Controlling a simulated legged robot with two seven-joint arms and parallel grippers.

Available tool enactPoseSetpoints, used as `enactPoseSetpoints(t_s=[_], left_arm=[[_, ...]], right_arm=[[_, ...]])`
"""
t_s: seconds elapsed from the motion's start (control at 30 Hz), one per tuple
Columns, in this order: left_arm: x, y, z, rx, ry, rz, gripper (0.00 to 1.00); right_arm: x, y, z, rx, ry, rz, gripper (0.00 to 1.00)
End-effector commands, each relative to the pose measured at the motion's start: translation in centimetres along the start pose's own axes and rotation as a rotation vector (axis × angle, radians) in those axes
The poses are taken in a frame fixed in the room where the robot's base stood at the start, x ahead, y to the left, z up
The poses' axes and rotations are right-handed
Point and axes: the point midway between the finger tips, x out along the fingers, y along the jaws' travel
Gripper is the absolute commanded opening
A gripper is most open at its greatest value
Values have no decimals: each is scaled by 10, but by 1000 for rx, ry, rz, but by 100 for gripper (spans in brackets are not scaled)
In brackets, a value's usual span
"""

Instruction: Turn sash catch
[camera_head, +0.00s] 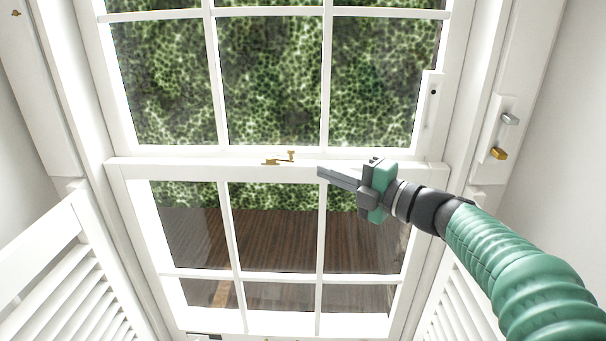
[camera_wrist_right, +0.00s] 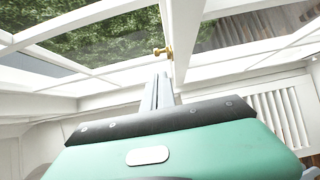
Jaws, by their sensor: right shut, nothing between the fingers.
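The brass sash catch (camera_head: 279,159) sits on the white meeting rail, near the middle of the window. In the right wrist view the catch's brass knob (camera_wrist_right: 162,51) shows just beyond my fingertips. My right gripper (camera_head: 320,172) is shut and empty, its fingers pointing left toward the catch. In the head view a gap shows between the fingertips and the catch; the right wrist view does not make clear how large it is. My left gripper is in neither view.
The white sash window (camera_head: 270,169) has glazed panes above and below the rail. Slatted shutters (camera_head: 85,290) stand at lower left and lower right. A plate with a grey and a brass knob (camera_head: 499,154) is on the right frame. A white upright piece (camera_head: 432,100) is on the right stile.

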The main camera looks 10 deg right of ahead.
Motion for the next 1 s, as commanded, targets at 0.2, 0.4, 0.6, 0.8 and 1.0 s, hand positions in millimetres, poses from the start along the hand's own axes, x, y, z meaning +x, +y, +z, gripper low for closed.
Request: enactPoseSetpoints(t_s=[0.2,0.4,0.6,0.8,1.0], left_arm=[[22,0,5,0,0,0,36],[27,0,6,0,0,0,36],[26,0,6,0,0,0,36],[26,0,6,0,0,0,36],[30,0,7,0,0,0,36]], right_arm=[[-50,-4,1,-1,-2,0,0],[-73,-2,1,1,1,-1,0],[-76,-1,1,1,1,-1,0],[-75,-1,1,1,1,-1,0],[-70,-9,10,61,-55,20,0]])
